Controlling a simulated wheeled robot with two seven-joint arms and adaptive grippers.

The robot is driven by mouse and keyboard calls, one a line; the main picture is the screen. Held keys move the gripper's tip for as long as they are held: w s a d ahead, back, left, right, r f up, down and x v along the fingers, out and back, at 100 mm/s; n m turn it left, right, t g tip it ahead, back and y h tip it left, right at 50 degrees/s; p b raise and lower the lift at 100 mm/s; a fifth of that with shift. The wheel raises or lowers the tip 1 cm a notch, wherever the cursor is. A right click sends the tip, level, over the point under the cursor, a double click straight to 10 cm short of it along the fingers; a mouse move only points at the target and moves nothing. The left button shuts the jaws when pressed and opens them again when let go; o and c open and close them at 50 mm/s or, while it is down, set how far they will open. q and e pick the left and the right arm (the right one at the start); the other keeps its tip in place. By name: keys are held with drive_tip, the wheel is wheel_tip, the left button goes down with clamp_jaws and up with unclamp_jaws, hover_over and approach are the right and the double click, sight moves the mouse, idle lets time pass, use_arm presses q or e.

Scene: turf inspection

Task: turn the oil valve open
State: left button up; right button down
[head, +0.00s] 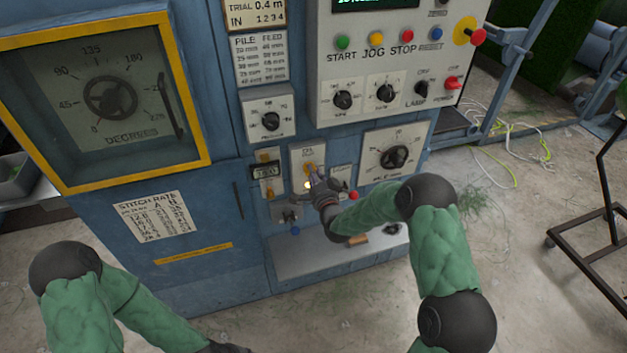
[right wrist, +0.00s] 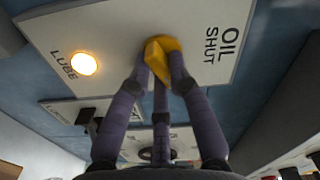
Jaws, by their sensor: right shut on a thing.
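The oil valve is a yellow handle (right wrist: 162,50) on a pale plate (right wrist: 110,30) marked OIL and SHUT in the right wrist view. In the head view its yellow handle (head: 308,167) shows in part behind my fingers. My right gripper (right wrist: 160,68) is shut on the handle, with its dark fingers around it. In the head view my right gripper (head: 316,177) reaches the lower panel of the blue machine. A lamp (right wrist: 83,64) marked LUBE glows beside the valve on the same plate. My left arm is low at the left; its fingers are outside the picture.
A dial plate (head: 395,152) with a black knob is just right of the valve. A pale ledge (head: 310,258) juts out below. A control box (head: 370,60) with buttons and knobs hangs above.

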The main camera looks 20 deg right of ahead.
drive_tip(key=m+b, duration=0.3)
drive_tip(key=m, duration=0.1)
drive_tip(key=shift+f+m+b, duration=0.2)
drive_tip(key=shift+m+b, duration=0.1)
drive_tip(key=shift+b, duration=0.05)
idle(0.4)
drive_tip(key=c, duration=1.1)
unclamp_jaws()
drive_tip(key=shift+c, duration=0.2)
drive_tip(key=s, duration=1.2)
drive_tip(key=shift+d, duration=0.15)
